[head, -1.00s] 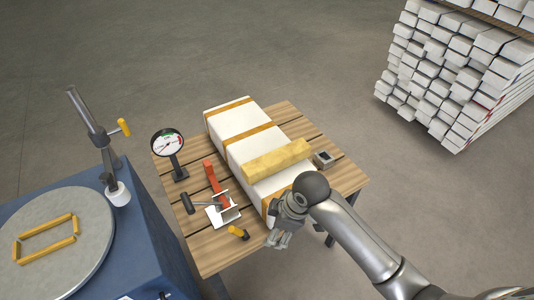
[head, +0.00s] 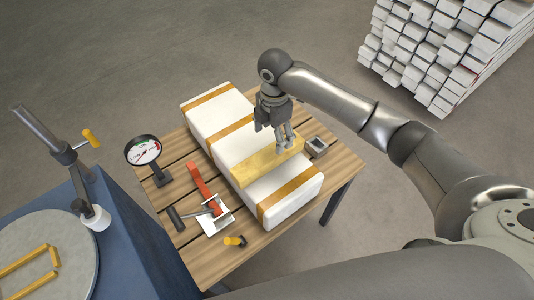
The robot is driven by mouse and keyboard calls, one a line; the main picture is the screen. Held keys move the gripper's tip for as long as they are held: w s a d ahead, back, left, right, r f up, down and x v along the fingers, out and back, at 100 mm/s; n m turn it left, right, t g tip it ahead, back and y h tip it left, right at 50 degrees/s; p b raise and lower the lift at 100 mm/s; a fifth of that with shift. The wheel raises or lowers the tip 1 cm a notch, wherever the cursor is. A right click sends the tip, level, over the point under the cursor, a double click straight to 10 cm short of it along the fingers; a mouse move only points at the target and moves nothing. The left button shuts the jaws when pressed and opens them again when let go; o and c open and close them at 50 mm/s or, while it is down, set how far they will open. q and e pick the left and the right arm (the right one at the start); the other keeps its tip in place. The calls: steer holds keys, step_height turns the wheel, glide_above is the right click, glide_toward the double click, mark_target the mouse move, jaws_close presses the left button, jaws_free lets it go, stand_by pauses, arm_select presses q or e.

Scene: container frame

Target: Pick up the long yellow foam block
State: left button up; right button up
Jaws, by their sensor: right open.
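The long yellow foam block (head: 262,167) lies across the top of a large white block with orange-brown bands (head: 207,115) on the slatted wooden table. My right gripper (head: 285,146) points down over the right part of the foam block, with its fingers apart. The fingertips overlap the block's far edge in the picture; I cannot tell whether they touch it. Part of the block's right end is hidden behind the fingers. My left gripper is not in view.
A small grey box (head: 316,146) sits right of the foam block. A blue bench (head: 115,225) stands at left.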

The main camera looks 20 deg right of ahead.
mark_target(273, 150)
step_height(273, 150, down, 2)
steer(key=shift+s+f, duration=0.15)
steer(key=shift+f, duration=0.4)
steer(key=f, duration=0.1)
steer(key=f+p, duration=0.1)
steer(key=f, duration=0.2)
steer(key=shift+s+d, duration=0.15)
steer(key=shift+d, duration=0.15)
steer(key=shift+f+p, duration=0.3)
steer(key=shift+f, duration=0.35)
steer(key=shift+c, duration=0.9)
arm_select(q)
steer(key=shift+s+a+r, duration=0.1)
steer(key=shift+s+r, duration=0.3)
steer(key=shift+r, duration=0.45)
arm_select(e)
steer(key=c, duration=0.8)
